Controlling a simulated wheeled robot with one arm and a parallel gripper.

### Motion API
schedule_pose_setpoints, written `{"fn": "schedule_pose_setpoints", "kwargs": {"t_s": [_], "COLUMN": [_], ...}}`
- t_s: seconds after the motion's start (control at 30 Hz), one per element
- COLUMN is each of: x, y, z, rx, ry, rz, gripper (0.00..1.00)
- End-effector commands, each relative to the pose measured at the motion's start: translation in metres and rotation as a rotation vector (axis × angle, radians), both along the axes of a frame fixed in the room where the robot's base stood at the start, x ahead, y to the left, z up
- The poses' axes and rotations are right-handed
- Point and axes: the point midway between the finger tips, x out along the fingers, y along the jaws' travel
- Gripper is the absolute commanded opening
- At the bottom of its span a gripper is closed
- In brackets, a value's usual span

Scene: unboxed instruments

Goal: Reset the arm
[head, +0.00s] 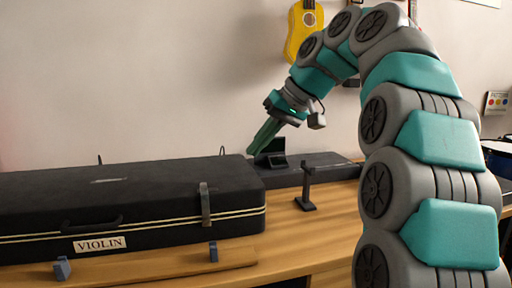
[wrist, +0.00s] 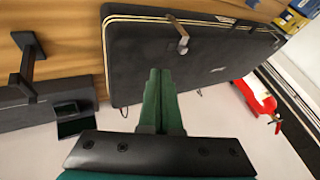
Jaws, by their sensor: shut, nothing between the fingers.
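My arm arches up from the right side of the head view and bends down to the left. My gripper (head: 262,136) points down and left, above the back right end of the black violin case, near the wall. Its green fingers are pressed together with nothing between them. In the wrist view my gripper (wrist: 160,82) shows as two green fingers side by side, with the violin case beyond them. Whether the fingertips touch the case cannot be told.
The closed black violin case (head: 130,195) lies on the wooden table (head: 335,228). A small black stand (head: 306,190) is right of it, before a long dark case (head: 325,168). A yellow guitar (head: 302,28) hangs on the wall. A red object (wrist: 262,100) shows in the wrist view.

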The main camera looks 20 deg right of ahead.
Motion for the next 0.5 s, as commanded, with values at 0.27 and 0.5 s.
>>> {"fn": "schedule_pose_setpoints", "kwargs": {"t_s": [0.27,0.5], "x": [-0.004,-0.038], "y": [0.006,0.031], "z": [-0.008,-0.058], "rx": [-0.001,-0.031], "ry": [0.022,0.139], "rz": [-0.003,-0.028], "gripper": [0.0,0.0]}}
